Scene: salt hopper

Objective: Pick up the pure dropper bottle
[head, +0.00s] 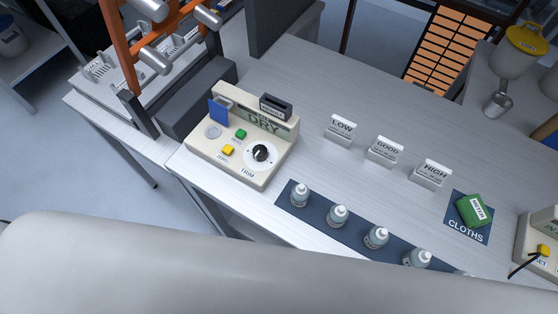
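Several small dropper bottles with white caps stand upright in a row on a dark blue mat (323,226) along the table's near side. From left to right I see a first bottle (300,195), a second bottle (337,217), a third bottle (376,238) and a fourth bottle (417,259). Their labels are too small to read, so I cannot tell which is the pure one. The fourth bottle's lower part and the mat's right end are hidden behind my pale arm link, which crosses the bottom of the head view. Neither gripper is in view.
A beige meter (223,158) reading DRY stands left of the mat. LOW (341,130), GOOD (385,151) and HIGH (430,173) signs stand behind the bottles. The table between mat and signs is clear.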

